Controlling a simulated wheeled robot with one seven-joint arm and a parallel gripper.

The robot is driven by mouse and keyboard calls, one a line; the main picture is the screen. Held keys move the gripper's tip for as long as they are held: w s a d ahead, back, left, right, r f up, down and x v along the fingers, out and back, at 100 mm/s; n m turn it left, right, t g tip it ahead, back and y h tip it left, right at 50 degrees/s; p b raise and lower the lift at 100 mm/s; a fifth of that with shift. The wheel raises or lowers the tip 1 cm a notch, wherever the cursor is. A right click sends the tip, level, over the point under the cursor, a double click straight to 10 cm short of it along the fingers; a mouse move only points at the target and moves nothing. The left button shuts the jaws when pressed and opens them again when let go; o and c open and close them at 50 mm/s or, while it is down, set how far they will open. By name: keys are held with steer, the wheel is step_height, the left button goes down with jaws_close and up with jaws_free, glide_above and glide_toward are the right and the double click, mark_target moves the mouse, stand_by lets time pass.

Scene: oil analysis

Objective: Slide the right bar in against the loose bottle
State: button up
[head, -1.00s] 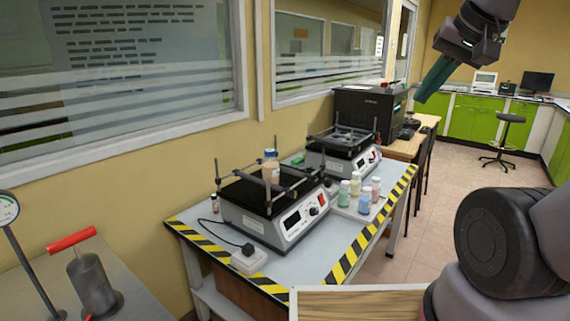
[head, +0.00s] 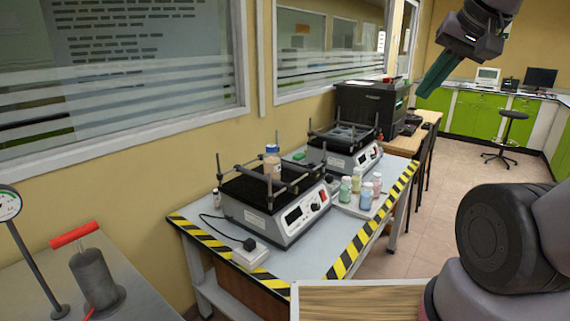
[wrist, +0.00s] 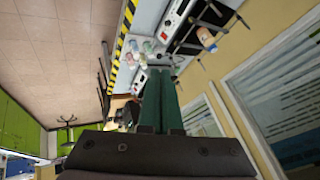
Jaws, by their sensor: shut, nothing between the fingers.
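The loose bottle (head: 272,163), tan with a blue cap, stands upright on the black platform of the near shaker (head: 292,222). It also shows in the wrist view (wrist: 207,40). Dark bars on posts cross that platform; the right bar (head: 300,182) is right of the bottle, and I cannot tell whether they touch. My gripper (head: 432,84) has long green fingers, closed together and empty. It is high in the air, right of the shakers and well apart from the bottle and bars. In the wrist view its fingers (wrist: 160,95) lie side by side.
A second shaker (head: 345,150) with its own bars stands behind. Several capped bottles stand on a small tray (head: 362,208) at the table's right edge. A power block (head: 250,255) and cable lie in front. A red-handled cylinder (head: 95,280) is at lower left. Open floor lies right of the table.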

steer(key=o, duration=0.5)
steer(key=shift+w+r, duration=0.1)
steer(key=o, duration=0.3)
steer(key=w+r+n+g, duration=0.1)
steer(key=w, duration=0.5)
steer(key=shift+a+r+n, duration=0.4)
steer(key=shift+a, duration=0.05)
steer(key=n+g+h, duration=0.3)
steer(key=n+g, duration=0.1)
steer(key=n, duration=0.9)
glide_above(300, 168)
steer(key=s+a, duration=0.1)
steer(key=s+a+f+x, duration=0.1)
steer(key=s+x, duration=0.2)
steer(key=x, duration=1.1)
steer(key=s+a+x, duration=0.1)
steer(key=s+x, duration=0.1)
steer(key=x, duration=1.9)
steer(key=s+x, duration=0.1)
steer(key=x, duration=0.2)
steer(key=shift+a+f, duration=0.2)
steer(key=shift+f, duration=0.3)
